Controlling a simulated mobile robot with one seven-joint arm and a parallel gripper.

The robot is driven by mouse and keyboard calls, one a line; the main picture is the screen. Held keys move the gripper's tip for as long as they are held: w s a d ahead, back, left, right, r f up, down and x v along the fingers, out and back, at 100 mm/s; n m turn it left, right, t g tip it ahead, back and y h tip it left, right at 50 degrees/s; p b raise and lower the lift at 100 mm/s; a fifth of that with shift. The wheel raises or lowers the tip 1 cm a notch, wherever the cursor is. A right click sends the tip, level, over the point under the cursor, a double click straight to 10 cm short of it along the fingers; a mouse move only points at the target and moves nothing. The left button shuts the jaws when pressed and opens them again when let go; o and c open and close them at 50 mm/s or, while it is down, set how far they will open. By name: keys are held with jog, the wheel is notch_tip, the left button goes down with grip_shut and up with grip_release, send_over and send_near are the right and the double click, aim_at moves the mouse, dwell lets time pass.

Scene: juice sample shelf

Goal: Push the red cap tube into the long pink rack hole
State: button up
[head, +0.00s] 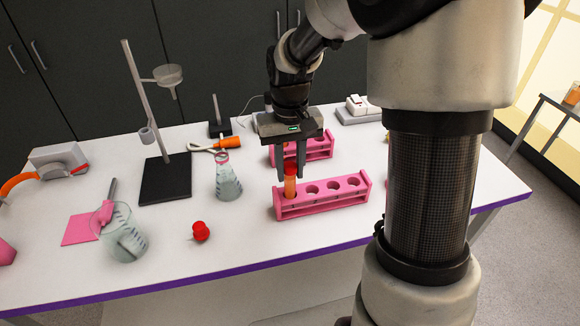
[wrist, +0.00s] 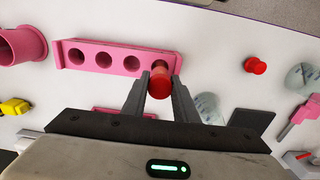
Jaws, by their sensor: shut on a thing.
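The red cap tube (head: 290,184), with an orange body, stands upright at the left end hole of the long pink rack (head: 322,209). Its lower part is hidden by the rack, and how deep it sits cannot be told. My gripper (head: 291,172) points down over that end of the rack and is shut on the tube near its cap. In the wrist view the red cap (wrist: 159,82) lies between the two fingers at the rack's right end. The rack's other holes (wrist: 103,59) look empty.
A second pink rack (head: 318,148) stands behind. A flask (head: 227,180), a beaker (head: 122,238) and a black-based stand (head: 166,180) are to the left. A loose red stopper (head: 201,231) lies front left. The table's purple edge (head: 200,280) is in front.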

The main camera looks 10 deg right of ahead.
aim_at(290, 179)
jog(key=shift+f+b, duration=1.2)
jog(key=shift+f, duration=0.75)
dwell(0.3)
jog(key=shift+r, duration=0.1)
jog(key=o, duration=1.1)
notch_tip(290, 179, up, 17)
jog(key=p, duration=0.2)
jog(key=s+r+t+p, duration=0.1)
jog(key=s+r+t, duration=0.1)
jog(key=s, duration=0.4)
jog(key=s+r+t+p, duration=0.1)
jog(key=s+r+p, duration=0.1)
jog(key=s, duration=0.4)
jog(key=s+r+t+p, duration=0.2)
jog(key=s, duration=0.4)
jog(key=shift+s+r+t, duration=0.2)
jog(key=shift+r+t, duration=0.05)
jog(key=shift+t, duration=0.05)
